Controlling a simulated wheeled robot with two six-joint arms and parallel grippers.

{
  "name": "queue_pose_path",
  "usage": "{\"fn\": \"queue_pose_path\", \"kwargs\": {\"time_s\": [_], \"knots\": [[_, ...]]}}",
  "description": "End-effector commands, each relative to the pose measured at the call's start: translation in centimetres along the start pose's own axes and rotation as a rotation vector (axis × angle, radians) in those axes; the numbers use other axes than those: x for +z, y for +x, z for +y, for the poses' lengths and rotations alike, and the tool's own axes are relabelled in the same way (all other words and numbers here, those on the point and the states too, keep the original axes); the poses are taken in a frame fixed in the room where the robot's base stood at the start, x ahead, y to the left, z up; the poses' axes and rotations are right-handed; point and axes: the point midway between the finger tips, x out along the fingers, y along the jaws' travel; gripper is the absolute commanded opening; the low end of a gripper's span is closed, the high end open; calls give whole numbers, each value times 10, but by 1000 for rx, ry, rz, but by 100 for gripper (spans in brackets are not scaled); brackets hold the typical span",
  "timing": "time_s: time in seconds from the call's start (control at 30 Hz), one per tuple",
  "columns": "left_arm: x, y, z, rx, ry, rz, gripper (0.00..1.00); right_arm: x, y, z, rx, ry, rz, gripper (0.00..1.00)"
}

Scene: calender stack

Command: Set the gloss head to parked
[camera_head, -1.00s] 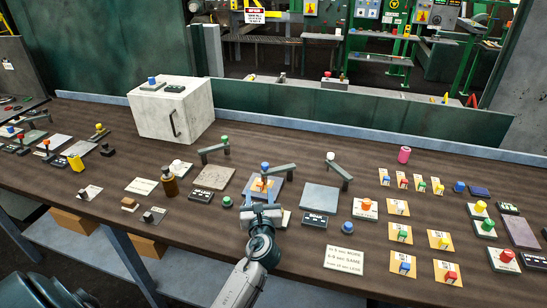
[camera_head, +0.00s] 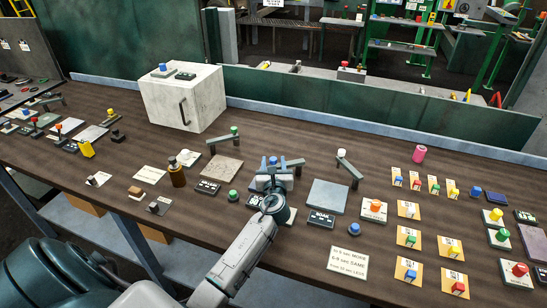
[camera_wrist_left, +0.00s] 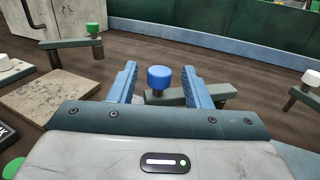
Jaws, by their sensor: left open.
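A grey swing arm with a blue knob (camera_head: 273,160) sits behind a flat plate near the bench middle. My left gripper (camera_head: 274,164) is open over it. In the left wrist view the blue knob (camera_wrist_left: 160,77) stands upright between the two blue fingers, with a gap on each side. Similar arms carry a green knob (camera_head: 234,130) to the left and a white knob (camera_head: 341,153) to the right. I cannot read which one is the gloss head. The plate under the blue-knob arm is mostly hidden by my gripper. My right gripper is not in view.
A white box (camera_head: 183,98) with a handle stands at the back left. A brown bottle (camera_head: 177,174) is left of the plates. Button blocks and colored pegs on cards (camera_head: 409,209) fill the right side. A printed note (camera_head: 348,262) lies near the front edge.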

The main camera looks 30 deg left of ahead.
Motion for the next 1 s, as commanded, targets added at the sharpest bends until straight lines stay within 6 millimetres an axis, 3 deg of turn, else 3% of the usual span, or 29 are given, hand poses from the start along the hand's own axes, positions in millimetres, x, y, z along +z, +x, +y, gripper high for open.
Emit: {"fn": "queue_pose_path", "kwargs": {"time_s": [0.2,0.5,0.73,1.0], "knots": [[0,20,0,1,0,1,44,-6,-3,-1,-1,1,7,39],[-1,22,0,0,-1,1,44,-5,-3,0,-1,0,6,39],[0,22,0,0,0,1,1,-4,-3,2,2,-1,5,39],[0,23,0,-9,0,0,0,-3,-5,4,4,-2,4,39]]}}
